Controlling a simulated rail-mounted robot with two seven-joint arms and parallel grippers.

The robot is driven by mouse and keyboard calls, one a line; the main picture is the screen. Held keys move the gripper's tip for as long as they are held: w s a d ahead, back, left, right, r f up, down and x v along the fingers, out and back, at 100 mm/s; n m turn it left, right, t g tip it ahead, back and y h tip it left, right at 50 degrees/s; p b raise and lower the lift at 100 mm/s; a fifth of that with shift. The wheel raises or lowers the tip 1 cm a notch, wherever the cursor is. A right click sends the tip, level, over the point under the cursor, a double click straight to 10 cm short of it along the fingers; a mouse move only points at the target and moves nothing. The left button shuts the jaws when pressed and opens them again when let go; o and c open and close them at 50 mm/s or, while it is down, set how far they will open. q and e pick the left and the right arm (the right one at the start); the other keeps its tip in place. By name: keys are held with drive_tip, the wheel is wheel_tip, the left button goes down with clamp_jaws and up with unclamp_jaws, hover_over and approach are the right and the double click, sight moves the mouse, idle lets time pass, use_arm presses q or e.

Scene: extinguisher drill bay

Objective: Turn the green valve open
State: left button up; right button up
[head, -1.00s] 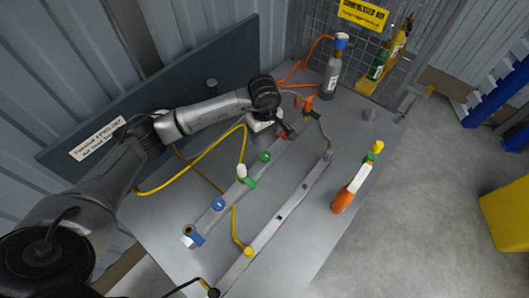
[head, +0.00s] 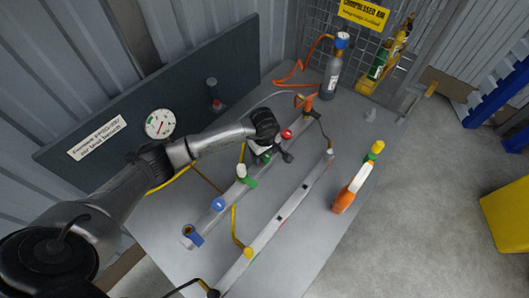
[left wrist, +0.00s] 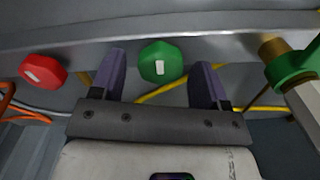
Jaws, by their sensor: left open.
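A green faceted knob with a white mark (left wrist: 162,62) is between the two spread fingers of my left gripper (left wrist: 158,68) in the left wrist view. The fingers stand to either side of it, with gaps showing, and the jaws hold nothing. In the head view the left gripper (head: 283,155) is over the rear pipe rail, and the knob is mostly hidden by it. A second green part, a lever-type valve handle (head: 247,182) beside a pale cap, sits nearer on the rail; it shows at right in the left wrist view (left wrist: 292,68). My right gripper is not in view.
A red knob (head: 286,134) lies just beyond the gripper. A blue knob (head: 218,204) and blue valve handle (head: 193,238) are nearer on the rail.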

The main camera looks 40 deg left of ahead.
use_arm(q)
drive_tip(key=shift+c, duration=0.5)
drive_tip(key=c, duration=0.8)
drive_tip(key=shift+c, duration=0.2)
